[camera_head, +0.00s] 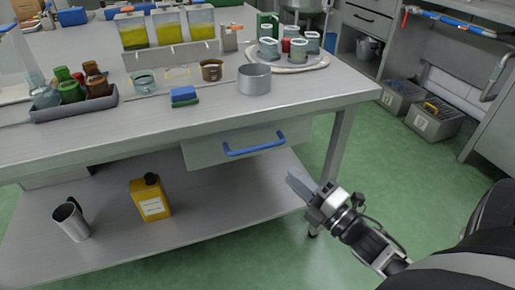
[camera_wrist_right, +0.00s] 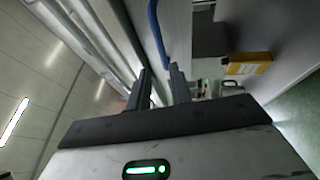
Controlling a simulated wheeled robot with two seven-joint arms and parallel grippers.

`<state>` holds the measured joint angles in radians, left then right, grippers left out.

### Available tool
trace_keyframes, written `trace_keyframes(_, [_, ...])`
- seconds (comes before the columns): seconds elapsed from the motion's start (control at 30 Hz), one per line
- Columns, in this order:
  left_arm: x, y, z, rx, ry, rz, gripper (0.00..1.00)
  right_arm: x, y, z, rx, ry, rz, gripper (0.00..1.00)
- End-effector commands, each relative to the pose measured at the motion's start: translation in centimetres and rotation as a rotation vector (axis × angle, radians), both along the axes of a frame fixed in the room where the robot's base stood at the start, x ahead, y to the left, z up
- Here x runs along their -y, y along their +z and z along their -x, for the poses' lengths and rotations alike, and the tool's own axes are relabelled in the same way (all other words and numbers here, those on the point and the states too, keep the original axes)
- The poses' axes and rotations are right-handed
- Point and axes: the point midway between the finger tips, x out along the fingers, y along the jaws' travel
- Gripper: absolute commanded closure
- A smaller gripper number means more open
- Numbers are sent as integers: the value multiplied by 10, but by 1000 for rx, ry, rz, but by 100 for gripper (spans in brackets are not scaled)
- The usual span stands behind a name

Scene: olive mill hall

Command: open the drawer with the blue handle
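The drawer (camera_head: 205,152) is a grey front under the near edge of the steel table, and it looks closed. Its blue bar handle (camera_head: 254,149) runs across the front. In the right wrist view the blue handle (camera_wrist_right: 156,32) lies ahead of the fingertips. My right gripper (camera_head: 298,184) is to the right of the handle and below it in the head view, apart from it. Its two fingers (camera_wrist_right: 160,82) stand apart in the wrist view with nothing between them, so it is open. My left gripper is not in view.
The steel table (camera_head: 120,135) carries a rack of jars, a metal pot (camera_head: 254,79) and a blue-green sponge (camera_head: 184,97). A yellow bottle (camera_head: 151,200) and a metal jug (camera_head: 71,221) stand on the lower shelf. A table leg (camera_head: 338,148) is near my gripper.

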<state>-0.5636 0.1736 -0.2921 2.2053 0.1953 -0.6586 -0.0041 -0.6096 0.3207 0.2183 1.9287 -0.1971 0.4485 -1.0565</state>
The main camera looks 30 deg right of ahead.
Motion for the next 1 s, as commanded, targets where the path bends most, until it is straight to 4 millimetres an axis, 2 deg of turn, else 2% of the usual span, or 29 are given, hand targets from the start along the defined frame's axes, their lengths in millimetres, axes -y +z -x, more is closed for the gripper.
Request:
trace_keyframes(0.03, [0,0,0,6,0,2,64,-2,3,-13,6,1,1,79])
trace_keyframes(0.3, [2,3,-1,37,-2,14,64,-11,13,-70,4,0,0,79])
trace_keyframes(0.5, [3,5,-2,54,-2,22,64,-17,18,-102,1,0,-1,79])
trace_keyframes(0.7, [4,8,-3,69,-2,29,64,-19,20,-117,-1,-1,-2,79])
trace_keyframes(1.0, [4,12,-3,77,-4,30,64,-20,21,-119,-2,-1,-3,79])
